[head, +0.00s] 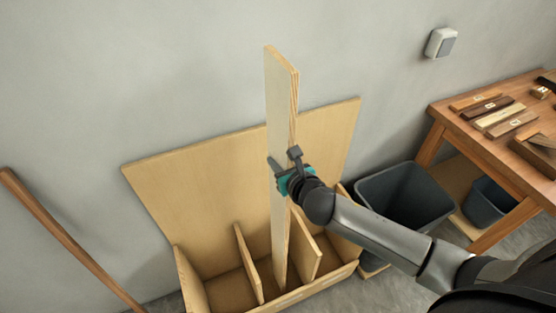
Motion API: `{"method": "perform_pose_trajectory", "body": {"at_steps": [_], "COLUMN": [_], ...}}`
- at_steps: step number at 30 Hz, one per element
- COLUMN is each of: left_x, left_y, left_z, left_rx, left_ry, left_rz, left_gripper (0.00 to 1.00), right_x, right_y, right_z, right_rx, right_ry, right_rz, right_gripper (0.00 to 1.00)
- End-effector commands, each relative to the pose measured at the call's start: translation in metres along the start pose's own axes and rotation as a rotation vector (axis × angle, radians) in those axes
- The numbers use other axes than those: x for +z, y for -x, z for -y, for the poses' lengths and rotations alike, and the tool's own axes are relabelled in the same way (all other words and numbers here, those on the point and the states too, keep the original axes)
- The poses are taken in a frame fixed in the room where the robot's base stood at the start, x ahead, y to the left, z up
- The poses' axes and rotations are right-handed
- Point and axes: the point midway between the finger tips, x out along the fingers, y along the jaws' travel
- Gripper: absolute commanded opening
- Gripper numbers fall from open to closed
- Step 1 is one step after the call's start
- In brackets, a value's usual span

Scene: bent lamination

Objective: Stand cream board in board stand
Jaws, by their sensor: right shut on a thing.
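The cream board (281,95) is a long, narrow, pale board held upright, with wood grain along its edge. My right gripper (283,181) is shut on it around mid-height. The board stand (195,175) is a light wooden box with a tall back panel against the wall and upright dividers making slots. The board's lower part reaches down among the dividers, between a left divider (249,262) and a right divider (304,248). Whether its bottom end touches the stand's floor I cannot tell. My left gripper is not in view.
A wooden bench (487,147) with several wood pieces stands at the right. A dark grey bin (405,197) is between stand and bench, with another bin (486,202) under the bench. A brown wooden pole (66,238) leans at the left.

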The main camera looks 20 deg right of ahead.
Motion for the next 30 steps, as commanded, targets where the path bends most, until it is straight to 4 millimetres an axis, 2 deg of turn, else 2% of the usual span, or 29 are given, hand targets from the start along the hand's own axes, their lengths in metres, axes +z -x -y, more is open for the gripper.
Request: {"method": "perform_pose_trajectory", "body": {"at_steps": [1,25,30], "left_x": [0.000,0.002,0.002], "left_y": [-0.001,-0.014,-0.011], "left_z": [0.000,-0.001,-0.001], "left_rx": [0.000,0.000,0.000], "left_ry": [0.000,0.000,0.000], "left_rz": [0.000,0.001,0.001], "left_gripper": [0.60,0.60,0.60], "right_x": [0.004,-0.014,-0.012], "right_y": [-0.001,-0.009,-0.010], "right_z": [-0.001,-0.001,-0.001], "right_rx": [0.002,0.003,0.003], "right_ry": [0.000,0.000,0.000], "right_rz": [0.013,0.013,0.011], "right_gripper": [0.00,0.00,0.00]}}
